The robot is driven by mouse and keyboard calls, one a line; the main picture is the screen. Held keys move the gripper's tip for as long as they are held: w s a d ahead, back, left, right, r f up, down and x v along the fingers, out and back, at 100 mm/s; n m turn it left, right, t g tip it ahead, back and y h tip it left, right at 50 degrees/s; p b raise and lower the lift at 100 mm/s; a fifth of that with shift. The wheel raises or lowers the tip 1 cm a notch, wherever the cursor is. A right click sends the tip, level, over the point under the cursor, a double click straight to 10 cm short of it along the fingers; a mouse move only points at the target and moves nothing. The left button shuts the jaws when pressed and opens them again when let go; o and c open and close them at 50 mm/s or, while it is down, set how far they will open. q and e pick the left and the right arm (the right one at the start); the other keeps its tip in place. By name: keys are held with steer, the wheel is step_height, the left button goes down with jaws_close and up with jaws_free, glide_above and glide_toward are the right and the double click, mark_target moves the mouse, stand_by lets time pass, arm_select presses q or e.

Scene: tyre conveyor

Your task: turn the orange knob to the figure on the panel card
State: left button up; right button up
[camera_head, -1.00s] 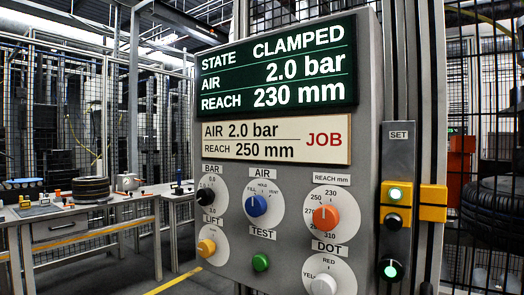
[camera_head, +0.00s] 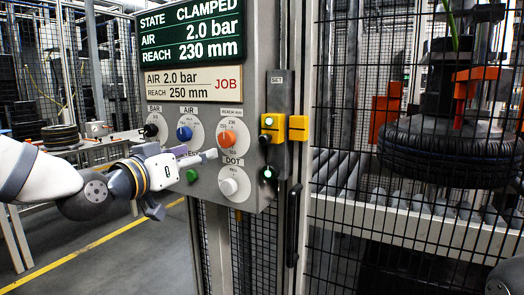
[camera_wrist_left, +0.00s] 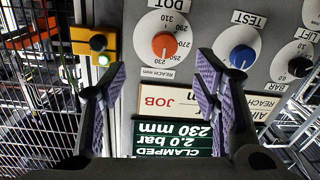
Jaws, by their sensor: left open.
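The orange knob (camera_head: 228,138) sits on a white dial under the REACH mm label; it also shows in the left wrist view (camera_wrist_left: 163,44), upside down. Its white pointer stands at 230. The panel card (camera_head: 193,84) reads AIR 2.0 bar, REACH 250 mm, JOB. The green display (camera_head: 190,37) above it reads CLAMPED, 2.0 bar, 230 mm. My left gripper (camera_head: 188,174) is open and empty in front of the panel, lower left of the knob. In the left wrist view its spread fingers (camera_wrist_left: 161,68) stand either side of the knob's line, apart from it. My right gripper is not in view.
A blue knob (camera_head: 184,133), a black knob (camera_head: 151,130), a white knob (camera_head: 229,186) and a green button (camera_head: 191,175) are close by. A yellow SET block (camera_head: 298,128) edges the panel. Right is a mesh fence with a tyre (camera_head: 450,155) behind it.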

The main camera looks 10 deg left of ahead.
mark_target(225, 141)
arm_select(q)
steer(key=x, duration=0.4)
steer(key=b+x, duration=0.1)
steer(key=x, duration=0.2)
steer(key=a+b+x, duration=0.1)
steer(key=x, duration=0.3)
steer(key=shift+w+d+f, duration=0.1)
steer(key=shift+w+d, duration=0.05)
steer(key=shift+w, duration=0.6)
steer(key=shift+d+r, duration=0.15)
steer(key=shift+r, duration=0.25)
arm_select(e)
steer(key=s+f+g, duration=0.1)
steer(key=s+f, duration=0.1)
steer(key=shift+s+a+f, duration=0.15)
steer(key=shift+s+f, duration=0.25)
arm_select(q)
steer(key=c, duration=1.1)
